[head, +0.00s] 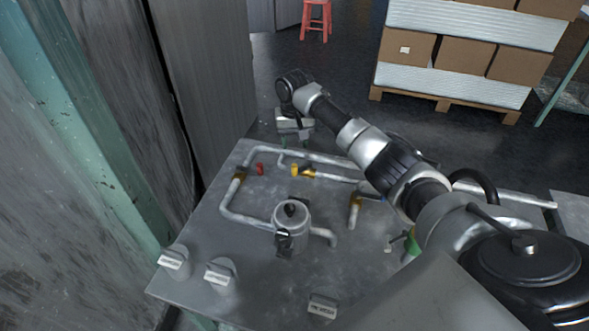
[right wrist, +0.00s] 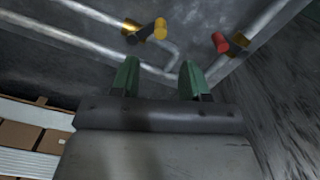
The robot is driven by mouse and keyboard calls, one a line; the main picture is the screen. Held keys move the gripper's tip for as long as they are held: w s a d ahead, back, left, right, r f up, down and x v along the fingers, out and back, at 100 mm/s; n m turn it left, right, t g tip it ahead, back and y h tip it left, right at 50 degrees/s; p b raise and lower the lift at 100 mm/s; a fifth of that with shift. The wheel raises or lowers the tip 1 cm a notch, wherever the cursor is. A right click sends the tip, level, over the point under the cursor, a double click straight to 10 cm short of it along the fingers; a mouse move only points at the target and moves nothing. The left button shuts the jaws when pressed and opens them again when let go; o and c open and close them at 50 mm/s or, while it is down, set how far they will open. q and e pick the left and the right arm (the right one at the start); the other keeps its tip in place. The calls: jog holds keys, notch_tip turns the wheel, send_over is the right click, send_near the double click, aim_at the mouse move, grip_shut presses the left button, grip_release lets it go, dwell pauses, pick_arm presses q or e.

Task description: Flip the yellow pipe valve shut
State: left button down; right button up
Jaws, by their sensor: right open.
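The yellow valve handle (head: 294,170) sits at the left end of a brass fitting (head: 308,174) on a pipe near the table's far side. In the right wrist view the yellow handle (right wrist: 160,29) is on a short dark lever beside its brass body (right wrist: 131,27). My right gripper (head: 294,145) is behind it, around the table's far edge. Its two green fingers (right wrist: 158,78) are apart and empty, with the handle beyond their tips and not touching.
A red valve handle (head: 260,169) stands just left of the yellow one; it also shows in the right wrist view (right wrist: 220,42). Pipes (head: 235,214) run over the grey table (head: 258,275). A round canister (head: 291,222) stands nearer. A grey cabinet (head: 205,90) is at left.

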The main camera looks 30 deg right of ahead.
aim_at(294, 173)
notch_tip(294, 173, down, 10)
jog(key=shift+s+a+r+b, duration=0.1)
jog(key=shift+r+b, duration=0.1)
jog(key=shift+b, duration=0.4)
jog(key=shift+r, duration=0.1)
grip_shut()
